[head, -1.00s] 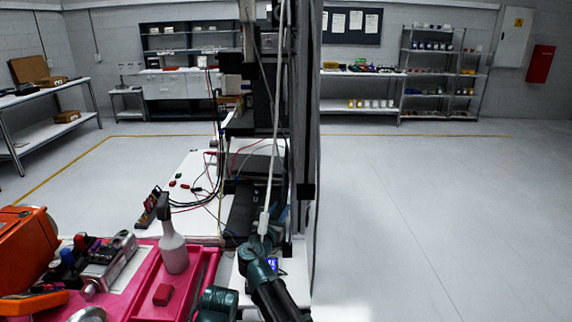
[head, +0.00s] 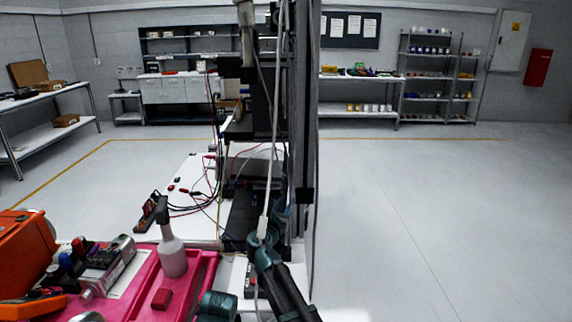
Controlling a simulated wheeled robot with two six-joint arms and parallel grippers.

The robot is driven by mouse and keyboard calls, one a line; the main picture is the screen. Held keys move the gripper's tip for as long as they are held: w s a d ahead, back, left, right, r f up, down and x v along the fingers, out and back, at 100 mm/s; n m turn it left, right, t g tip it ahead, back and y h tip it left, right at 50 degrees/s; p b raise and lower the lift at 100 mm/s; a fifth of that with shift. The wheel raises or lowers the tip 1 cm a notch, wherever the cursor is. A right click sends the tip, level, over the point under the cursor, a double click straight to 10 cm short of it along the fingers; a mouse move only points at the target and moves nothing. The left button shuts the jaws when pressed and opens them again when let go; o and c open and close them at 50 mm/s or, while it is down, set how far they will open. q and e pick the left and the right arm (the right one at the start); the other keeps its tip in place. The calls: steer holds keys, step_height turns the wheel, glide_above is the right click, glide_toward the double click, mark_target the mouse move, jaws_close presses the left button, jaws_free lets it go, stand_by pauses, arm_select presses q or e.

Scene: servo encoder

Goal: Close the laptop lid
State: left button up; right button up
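A flat black slab (head: 242,215) lies on the white bench left of my column. It may be the laptop, but the column and cables hide its right side and I cannot be sure. No raised screen shows clearly. My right gripper (head: 279,222) is beside the slab's right edge, at the end of my teal and black arm. It is partly hidden by a pale cable and the column, and its fingers cannot be made out. My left gripper is not in view.
Red and black leads cross the white bench (head: 200,225). An orange case (head: 25,255) stands at far left. The floor at right is clear.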

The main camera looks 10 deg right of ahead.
steer(key=shift+w+a+n+b, duration=0.15)
steer(key=shift+a+n+b, duration=0.25)
steer(key=shift+a, duration=0.45)
steer(key=shift+w+a+n+b, duration=0.15)
steer(key=shift+a+n, duration=0.35)
steer(key=shift+a, duration=0.3)
steer(key=shift+w+a+f+n+t+b, duration=0.15)
steer(key=shift+a+n+b, duration=0.2)
steer(key=shift+a, duration=0.2)
steer(key=shift+w+a+f+n+t+b, duration=0.1)
steer(key=shift+a+f+n+t+b, duration=0.15)
steer(key=shift+a, duration=0.25)
steer(key=shift+w+a+f+n+t+b, duration=0.1)
steer(key=shift+a+n+b, duration=0.3)
steer(key=shift+a, duration=0.15)
steer(key=shift+r, duration=0.1)
